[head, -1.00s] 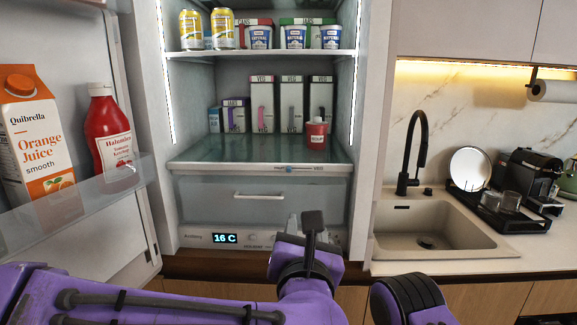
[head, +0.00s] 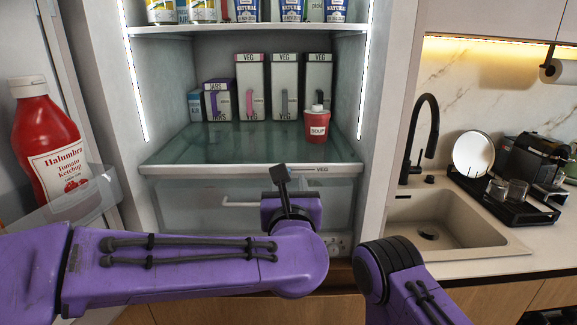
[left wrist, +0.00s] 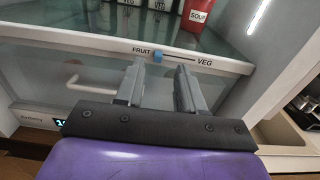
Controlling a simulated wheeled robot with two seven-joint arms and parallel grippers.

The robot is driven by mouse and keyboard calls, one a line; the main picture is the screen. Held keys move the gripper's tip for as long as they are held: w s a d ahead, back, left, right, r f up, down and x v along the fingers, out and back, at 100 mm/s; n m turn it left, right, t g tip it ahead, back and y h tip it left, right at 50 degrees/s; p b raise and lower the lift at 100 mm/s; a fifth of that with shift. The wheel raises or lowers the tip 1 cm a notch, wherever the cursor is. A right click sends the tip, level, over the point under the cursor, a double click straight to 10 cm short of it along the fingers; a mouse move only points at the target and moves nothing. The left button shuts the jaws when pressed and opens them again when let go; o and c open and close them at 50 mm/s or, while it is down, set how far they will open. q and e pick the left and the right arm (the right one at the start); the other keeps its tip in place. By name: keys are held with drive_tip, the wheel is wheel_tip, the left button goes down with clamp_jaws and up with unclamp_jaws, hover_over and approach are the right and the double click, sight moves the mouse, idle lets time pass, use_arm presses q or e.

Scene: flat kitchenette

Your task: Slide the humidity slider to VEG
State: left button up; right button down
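The humidity slider has a small blue knob (left wrist: 157,54) on the white shelf edge above the drawer. In the left wrist view the knob sits at the FRUIT end of its dark slot, with the VEG label (left wrist: 204,62) at the right end. My left gripper (left wrist: 161,72) is open, with its two fingers apart and empty. It is just below the slider, the left fingertip close to the knob; contact cannot be told. In the head view my left gripper (head: 279,178) hides the knob, while the VEG label (head: 321,170) shows. My right gripper is not in view.
The fridge is open. Its glass shelf (head: 215,150) holds a red soup cup (head: 317,128) and several VEG cartons (head: 285,85). The drawer handle (left wrist: 92,82) lies lower left of my left gripper. A ketchup bottle (head: 50,140) stands in the door; a sink (head: 440,225) is right.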

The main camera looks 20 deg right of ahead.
use_arm(q)
drive_tip(key=p+x, duration=0.1)
drive_tip(key=x, duration=0.4)
drive_tip(key=shift+f, duration=0.1)
drive_tip(key=shift+s+a, duration=0.1)
clamp_jaws()
idle(1.1)
